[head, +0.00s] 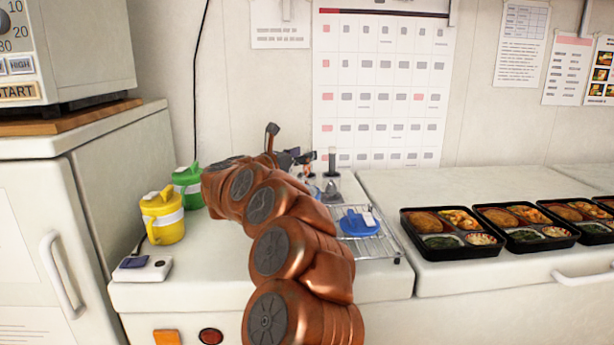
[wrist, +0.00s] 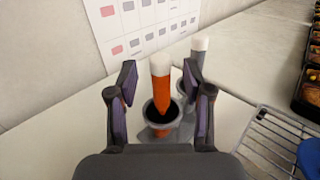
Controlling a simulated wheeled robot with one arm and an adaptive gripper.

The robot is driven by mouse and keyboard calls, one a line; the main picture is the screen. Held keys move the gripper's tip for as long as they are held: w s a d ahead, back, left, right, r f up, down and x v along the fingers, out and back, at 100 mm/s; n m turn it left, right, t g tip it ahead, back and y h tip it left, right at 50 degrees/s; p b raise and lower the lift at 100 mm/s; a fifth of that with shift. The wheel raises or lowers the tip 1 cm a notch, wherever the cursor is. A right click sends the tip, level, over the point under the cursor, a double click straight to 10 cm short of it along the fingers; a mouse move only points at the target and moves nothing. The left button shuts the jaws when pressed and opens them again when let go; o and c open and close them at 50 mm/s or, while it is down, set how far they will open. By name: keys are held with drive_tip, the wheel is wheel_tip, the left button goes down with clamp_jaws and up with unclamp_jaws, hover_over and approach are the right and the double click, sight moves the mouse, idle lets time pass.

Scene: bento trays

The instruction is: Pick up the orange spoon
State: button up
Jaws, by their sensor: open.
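The orange spoon (wrist: 161,88) shows in the wrist view as an orange handle with a white end, standing up in a grey cup (wrist: 162,122) with a dark inside. My gripper (wrist: 160,78) is open, with one finger on each side of the handle and no visible contact. In the head view, my gripper (head: 290,155) is small and partly behind my arm.
Another white-ended handle (wrist: 199,45) stands just behind the right finger. A wire rack (head: 375,240) holds a blue lid (head: 357,224). Yellow (head: 162,217) and green (head: 189,186) jugs stand left. Several bento trays (head: 450,255) line the right counter. A wall calendar (head: 380,90) hangs behind.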

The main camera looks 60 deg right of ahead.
drive_tip(key=shift+s+d, duration=0.1)
drive_tip(key=shift+d, duration=0.95)
drive_tip(key=shift+c, duration=0.4)
clamp_jaws()
